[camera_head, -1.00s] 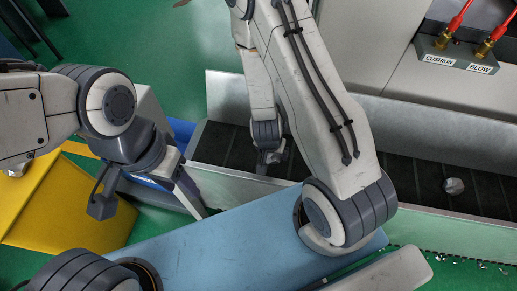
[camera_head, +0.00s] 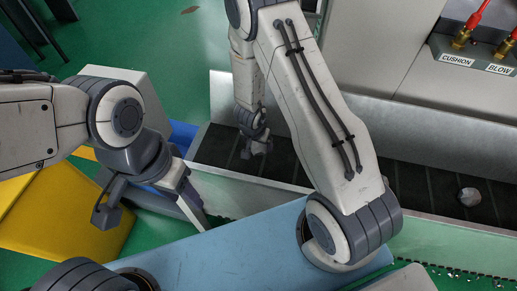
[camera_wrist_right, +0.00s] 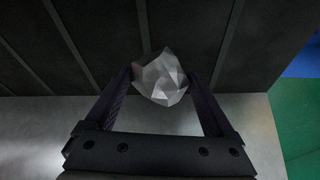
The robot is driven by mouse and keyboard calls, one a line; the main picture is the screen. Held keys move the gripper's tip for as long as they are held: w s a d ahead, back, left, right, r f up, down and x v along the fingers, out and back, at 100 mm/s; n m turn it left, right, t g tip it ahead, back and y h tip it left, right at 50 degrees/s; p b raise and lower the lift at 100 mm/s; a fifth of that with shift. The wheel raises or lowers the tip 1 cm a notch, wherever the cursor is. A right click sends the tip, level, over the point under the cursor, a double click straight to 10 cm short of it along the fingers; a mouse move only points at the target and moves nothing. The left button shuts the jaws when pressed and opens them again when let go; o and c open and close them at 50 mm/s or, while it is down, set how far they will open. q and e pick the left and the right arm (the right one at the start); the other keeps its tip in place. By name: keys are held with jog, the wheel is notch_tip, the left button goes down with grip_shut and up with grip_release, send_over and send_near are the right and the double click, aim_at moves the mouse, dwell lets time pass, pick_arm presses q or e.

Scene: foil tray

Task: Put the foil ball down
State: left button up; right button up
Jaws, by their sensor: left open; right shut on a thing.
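A grey, faceted foil ball (camera_wrist_right: 162,78) sits between the fingers of my right gripper (camera_wrist_right: 160,85) in the right wrist view. The gripper is shut on it, with the dark slatted belt (camera_wrist_right: 105,30) behind. In the head view my right gripper (camera_head: 257,146) hangs over the left part of the belt (camera_head: 290,168); the ball there is small and hard to tell from the fingers. A second foil ball (camera_head: 469,196) lies on the belt at the right. My left gripper (camera_head: 192,200) is open and empty, beside the left end of the blue surface.
A metal wall (camera_head: 240,185) runs along the belt's near side. A blue surface (camera_head: 230,248) lies in front. A yellow box (camera_head: 60,215) stands at the left. A fitting labelled CUSHION and BLOW (camera_head: 470,58) sits at the upper right.

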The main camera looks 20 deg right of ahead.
aim_at(258, 151)
jog(key=shift+w+f, duration=0.15)
jog(key=shift+f, duration=0.05)
notch_tip(258, 151, down, 4)
jog(key=b, duration=0.3)
jog(key=shift+f, duration=0.1)
jog(key=shift+r, duration=0.2)
jog(key=shift+f, duration=0.15)
jog(key=o, duration=1.1)
